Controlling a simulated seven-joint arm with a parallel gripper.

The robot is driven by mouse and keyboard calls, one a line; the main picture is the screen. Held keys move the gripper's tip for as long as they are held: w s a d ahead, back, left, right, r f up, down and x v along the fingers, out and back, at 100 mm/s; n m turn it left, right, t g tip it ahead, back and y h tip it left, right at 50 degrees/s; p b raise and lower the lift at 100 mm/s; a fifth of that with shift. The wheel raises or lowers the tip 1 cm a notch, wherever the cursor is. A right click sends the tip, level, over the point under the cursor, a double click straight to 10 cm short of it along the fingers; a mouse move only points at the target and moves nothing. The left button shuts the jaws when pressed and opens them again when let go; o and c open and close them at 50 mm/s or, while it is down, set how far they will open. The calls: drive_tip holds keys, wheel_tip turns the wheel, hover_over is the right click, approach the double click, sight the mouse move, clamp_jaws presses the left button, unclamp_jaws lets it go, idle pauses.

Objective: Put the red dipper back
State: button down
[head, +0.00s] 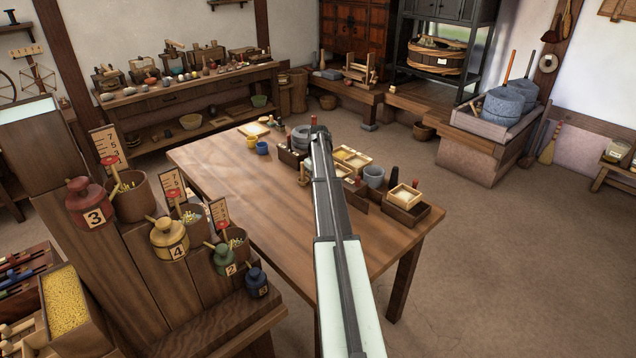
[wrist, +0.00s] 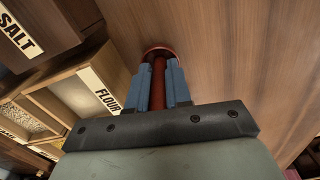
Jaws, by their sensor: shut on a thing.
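My gripper (wrist: 160,88) is shut on the red dipper (wrist: 158,52) in the wrist view. Its red shaft lies between the two blue-grey fingers, and its round red end shows just past their tips. Bare table wood lies beyond it. In the head view my arm reaches over the wooden table (head: 240,190), with its far end among the boxes. The fingers are hidden there; a small reddish spot shows at the arm's end, and I cannot tell if it is the dipper. A dark box marked SALT (wrist: 50,22) and a pale wooden box marked FLOUR (wrist: 98,90) stand left of the gripper in the wrist view.
Several small boxes, a grey pot (head: 374,176) and a dark tray (head: 410,214) crowd the table's right part. A yellow cup (head: 249,142) and a blue cup (head: 262,148) stand at its back. Numbered jars (head: 170,240) stand on a stepped stand at left. The table's left part is clear.

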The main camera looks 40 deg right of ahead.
drive_tip(key=shift+f, duration=0.15)
drive_tip(key=c, duration=1.1)
unclamp_jaws()
drive_tip(key=shift+o, duration=0.2)
wheel_tip(320, 180, up, 12)
drive_tip(key=shift+r, duration=0.15)
